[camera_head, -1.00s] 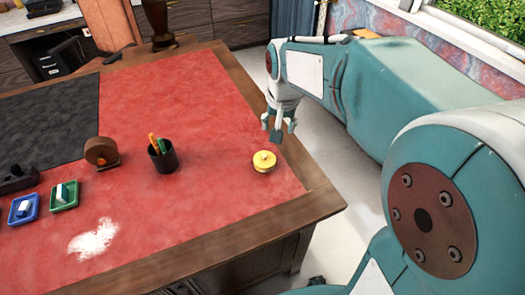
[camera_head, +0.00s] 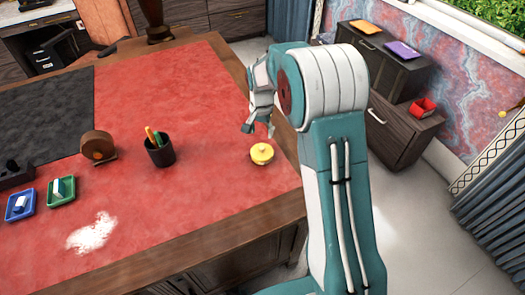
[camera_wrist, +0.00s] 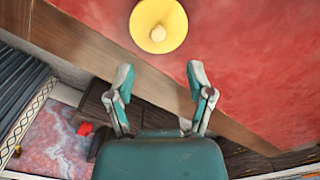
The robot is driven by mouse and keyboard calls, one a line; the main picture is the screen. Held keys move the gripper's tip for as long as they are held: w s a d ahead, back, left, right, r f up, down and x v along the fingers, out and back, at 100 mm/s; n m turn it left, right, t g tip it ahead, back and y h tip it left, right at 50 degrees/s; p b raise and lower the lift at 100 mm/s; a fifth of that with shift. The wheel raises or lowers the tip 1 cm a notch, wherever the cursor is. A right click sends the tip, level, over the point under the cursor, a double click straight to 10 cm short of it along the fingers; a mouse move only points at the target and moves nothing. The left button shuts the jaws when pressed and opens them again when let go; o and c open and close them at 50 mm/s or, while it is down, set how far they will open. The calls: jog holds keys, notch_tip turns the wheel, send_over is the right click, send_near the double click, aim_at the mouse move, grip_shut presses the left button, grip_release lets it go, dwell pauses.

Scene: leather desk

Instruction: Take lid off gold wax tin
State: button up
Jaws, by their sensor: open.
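The gold wax tin (camera_head: 262,153) stands upright on the red desk top near its right edge. Its yellow lid with a small round knob is on it, and the lid (camera_wrist: 158,24) shows from above in the wrist view, near the top edge. My gripper (camera_head: 258,128) is open and empty, above the desk just beyond the tin in the head view. In the wrist view my gripper (camera_wrist: 160,95) has its two fingers spread apart, with the tin beyond the fingertips. The fingers do not touch the tin.
A black pen cup (camera_head: 160,150) and a brown tape dispenser (camera_head: 97,147) stand left of the tin. A green tray (camera_head: 61,191), a blue tray (camera_head: 21,203) and a white powder patch (camera_head: 92,233) lie further left. The red surface around the tin is clear.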

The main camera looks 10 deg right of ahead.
aim_at(262, 147)
jog(key=f, duration=0.2)
jog(key=shift+a+f, duration=0.25)
jog(key=shift+f, duration=0.15)
jog(key=f, duration=0.3)
jog(key=shift+s+d+f, duration=0.1)
jog(key=shift+d+f, duration=0.25)
jog(key=shift+f, duration=0.6)
jog(key=shift+a, duration=0.1)
grip_shut()
